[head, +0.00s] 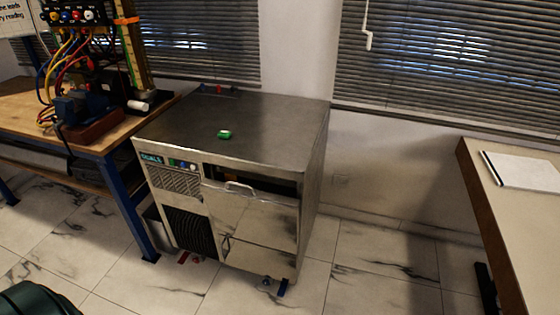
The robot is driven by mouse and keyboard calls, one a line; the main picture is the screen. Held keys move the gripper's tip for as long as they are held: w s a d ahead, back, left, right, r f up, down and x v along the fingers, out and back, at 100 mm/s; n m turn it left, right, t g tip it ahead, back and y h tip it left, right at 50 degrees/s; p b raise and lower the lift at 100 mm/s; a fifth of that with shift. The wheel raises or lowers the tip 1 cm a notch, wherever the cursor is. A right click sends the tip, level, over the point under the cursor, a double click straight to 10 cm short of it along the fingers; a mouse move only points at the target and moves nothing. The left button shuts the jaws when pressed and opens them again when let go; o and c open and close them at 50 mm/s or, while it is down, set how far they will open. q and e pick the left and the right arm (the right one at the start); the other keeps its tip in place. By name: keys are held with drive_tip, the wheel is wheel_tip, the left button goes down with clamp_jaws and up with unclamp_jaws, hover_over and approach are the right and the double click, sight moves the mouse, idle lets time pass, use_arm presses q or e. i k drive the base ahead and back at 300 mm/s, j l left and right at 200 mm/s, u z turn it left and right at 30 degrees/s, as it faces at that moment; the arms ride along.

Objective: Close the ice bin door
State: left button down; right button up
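The ice machine (232,110) is a metal cabinet standing on the floor in the middle of the head view. Its ice bin door (262,216) is a shiny metal panel on the right part of the front. A bar handle (240,188) sits at the door's upper left. A dark opening (262,178) shows above the door's top edge, so the door stands at least partly open. How far it tilts out is hard to tell. Neither of my grippers is in view.
A small green object (225,134) lies on the machine's top. A wooden bench (110,140) with wired equipment adjoins on the left. A table (510,205) with a white pad stands at right. Tiled floor is clear in front. A dark green object (35,300) shows bottom left.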

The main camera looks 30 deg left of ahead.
sight(243, 212)
drive_tip(key=u, duration=1.15)
